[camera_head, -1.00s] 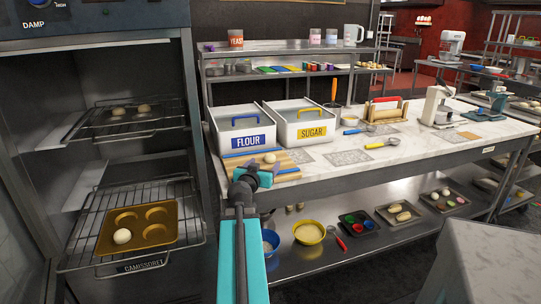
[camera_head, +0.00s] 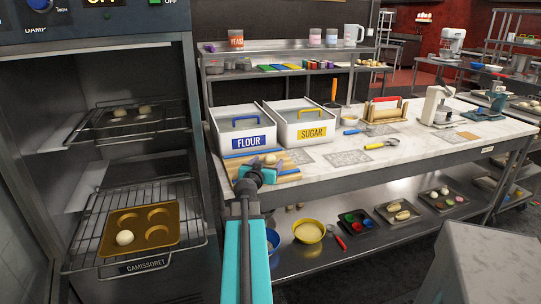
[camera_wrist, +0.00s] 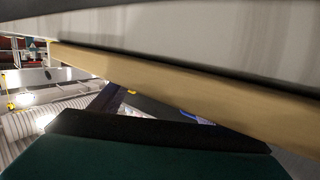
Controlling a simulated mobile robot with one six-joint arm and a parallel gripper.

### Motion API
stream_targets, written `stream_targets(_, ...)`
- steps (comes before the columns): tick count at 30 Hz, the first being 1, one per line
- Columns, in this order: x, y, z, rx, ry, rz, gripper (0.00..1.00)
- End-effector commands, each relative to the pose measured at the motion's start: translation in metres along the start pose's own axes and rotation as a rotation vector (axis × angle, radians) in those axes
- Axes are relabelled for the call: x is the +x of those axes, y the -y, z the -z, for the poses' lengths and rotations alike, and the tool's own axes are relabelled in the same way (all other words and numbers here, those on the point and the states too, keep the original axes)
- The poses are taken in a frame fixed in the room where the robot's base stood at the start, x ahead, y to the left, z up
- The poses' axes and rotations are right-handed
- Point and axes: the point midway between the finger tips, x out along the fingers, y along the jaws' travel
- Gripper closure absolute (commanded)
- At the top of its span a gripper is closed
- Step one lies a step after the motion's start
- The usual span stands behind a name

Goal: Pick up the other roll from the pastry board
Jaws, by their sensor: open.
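A pale round roll (camera_head: 270,159) sits on the wooden pastry board (camera_head: 288,174), in front of the flour and sugar bins. My gripper (camera_head: 268,174) is at the board's front edge, just in front of the roll and lower in the picture. Its jaws are open and hold nothing that I can see. My arm hides part of the board's front. In the wrist view the tan board edge (camera_wrist: 180,95) runs slantwise close to the camera, above a dark gripper part. The roll cannot be made out there.
The flour bin (camera_head: 242,130) and sugar bin (camera_head: 302,123) stand behind the board. At left, a muffin tray (camera_head: 140,228) holding another roll (camera_head: 124,238) rests on the open cabinet's pulled-out rack. A blue bowl (camera_head: 273,240) and yellow bowl (camera_head: 308,232) stand on the lower shelf.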

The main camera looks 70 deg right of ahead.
Motion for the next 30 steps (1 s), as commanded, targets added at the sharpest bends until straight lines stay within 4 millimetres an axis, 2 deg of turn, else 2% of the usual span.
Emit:
stream_targets(3,0.013,0.0,0.003,0.0,0.001,0.0,0.31)
stream_targets(10,0.027,-0.001,0.001,0.001,0.001,0.0,0.31)
stream_targets(29,0.03,-0.005,0.001,0.001,0.0,-0.004,0.31)
stream_targets(30,0.03,-0.005,0.001,0.001,0.0,-0.004,0.36)
